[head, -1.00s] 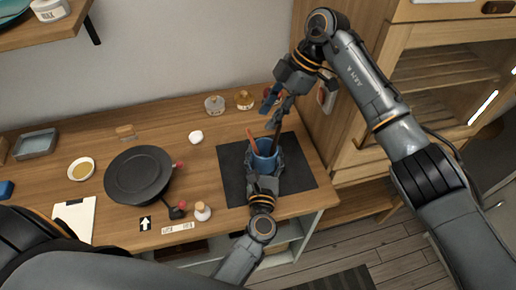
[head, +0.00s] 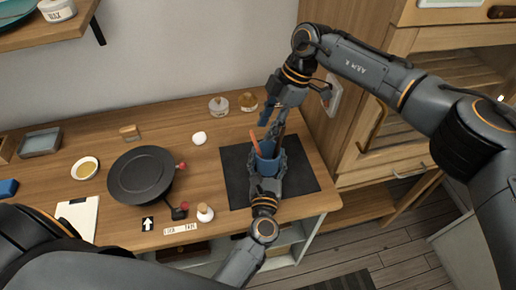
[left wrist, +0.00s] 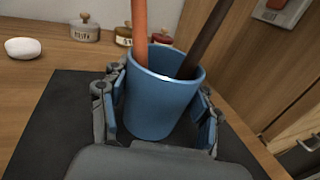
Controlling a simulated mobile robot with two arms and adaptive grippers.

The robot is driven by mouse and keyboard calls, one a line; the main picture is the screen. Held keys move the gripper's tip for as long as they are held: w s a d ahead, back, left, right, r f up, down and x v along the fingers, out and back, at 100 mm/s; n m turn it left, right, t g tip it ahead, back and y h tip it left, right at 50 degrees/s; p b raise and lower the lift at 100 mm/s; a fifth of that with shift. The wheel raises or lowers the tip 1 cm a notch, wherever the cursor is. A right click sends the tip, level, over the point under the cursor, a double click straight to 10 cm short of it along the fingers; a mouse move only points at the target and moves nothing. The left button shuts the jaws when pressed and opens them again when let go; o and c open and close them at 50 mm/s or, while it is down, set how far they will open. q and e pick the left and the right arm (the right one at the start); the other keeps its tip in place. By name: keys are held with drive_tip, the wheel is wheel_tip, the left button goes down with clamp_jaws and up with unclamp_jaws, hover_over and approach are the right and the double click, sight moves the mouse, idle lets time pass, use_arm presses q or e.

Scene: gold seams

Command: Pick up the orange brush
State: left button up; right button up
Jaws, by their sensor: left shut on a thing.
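A blue cup (head: 267,164) stands upright on a dark mat (head: 236,185); it also shows in the left wrist view (left wrist: 163,103). The orange brush (head: 255,141) leans in the cup with its handle up, and its lower end is hidden inside; its handle shows in the left wrist view (left wrist: 139,32). A dark handle (left wrist: 207,38) leans to the right in the same cup. My left gripper (head: 267,172) is shut on the cup, one finger on each side. My right gripper (head: 274,118) is just above the cup, fingers apart and pointing down, near the handles.
A black round pan (head: 141,174) lies left of the mat. Jars (head: 219,107) stand by the wall. A wooden cabinet (head: 365,150) closes off the right side.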

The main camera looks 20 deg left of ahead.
sight(256, 144)
drive_tip(key=x, duration=0.7)
drive_tip(key=shift+s+a, duration=0.15)
drive_tip(key=shift+a, duration=0.1)
clamp_jaws()
